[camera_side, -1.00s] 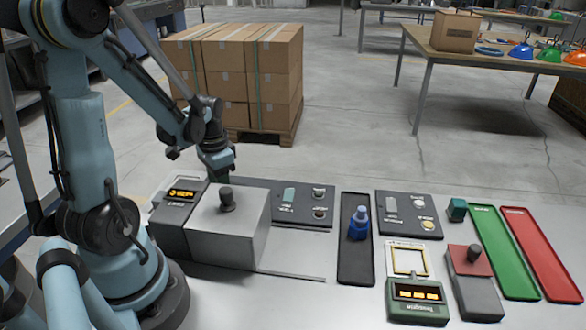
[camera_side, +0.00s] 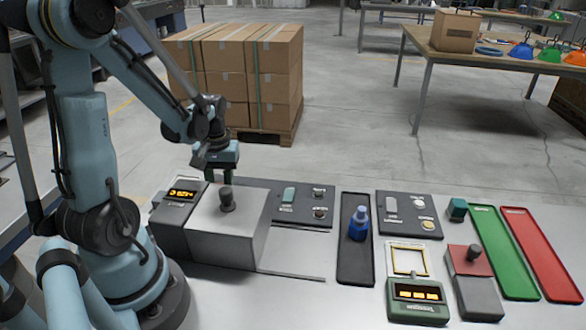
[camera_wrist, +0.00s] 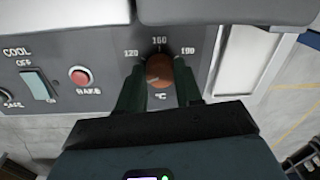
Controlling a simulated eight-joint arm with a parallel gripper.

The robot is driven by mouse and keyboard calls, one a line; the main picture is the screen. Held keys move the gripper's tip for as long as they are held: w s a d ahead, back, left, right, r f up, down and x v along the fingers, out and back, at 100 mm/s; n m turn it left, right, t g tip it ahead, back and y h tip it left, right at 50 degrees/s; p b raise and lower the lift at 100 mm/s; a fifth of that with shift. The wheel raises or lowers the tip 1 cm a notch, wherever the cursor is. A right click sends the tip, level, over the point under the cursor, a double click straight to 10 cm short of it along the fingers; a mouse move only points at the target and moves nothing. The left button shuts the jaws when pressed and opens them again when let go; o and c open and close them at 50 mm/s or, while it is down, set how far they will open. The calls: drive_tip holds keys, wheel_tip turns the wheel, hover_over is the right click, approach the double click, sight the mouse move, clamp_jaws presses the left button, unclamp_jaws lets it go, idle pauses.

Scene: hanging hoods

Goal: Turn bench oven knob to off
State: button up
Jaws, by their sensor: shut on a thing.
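The bench oven is a grey box (camera_side: 226,232) on the left of the bench in the side view, with a dark section on its left carrying a lit orange display (camera_side: 183,194). In the wrist view, a round orange-brown knob (camera_wrist: 159,71) sits on a dark panel marked 120, 160, 190 and °C. My gripper (camera_wrist: 161,88) is shut on this knob, one finger on each side. In the side view my gripper (camera_side: 221,176) points down behind the oven box, and the knob is hidden there. The knob's pointer setting is hard to read.
On the same panel, a pale green rocker switch (camera_wrist: 38,87) marked COOL and OFF and a red BAKE button (camera_wrist: 80,76) lie left of the knob. A blue bottle (camera_side: 359,223) on a black tray (camera_side: 355,270) stands further right.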

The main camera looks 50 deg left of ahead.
drive_tip(key=shift+n, duration=0.9)
drive_tip(key=o, duration=1)
drive_tip(key=shift+o, duration=0.2)
wheel_tip(320, 180, up, 12)
drive_tip(key=shift+w+d, duration=0.15)
drive_tip(key=shift+w, duration=0.15)
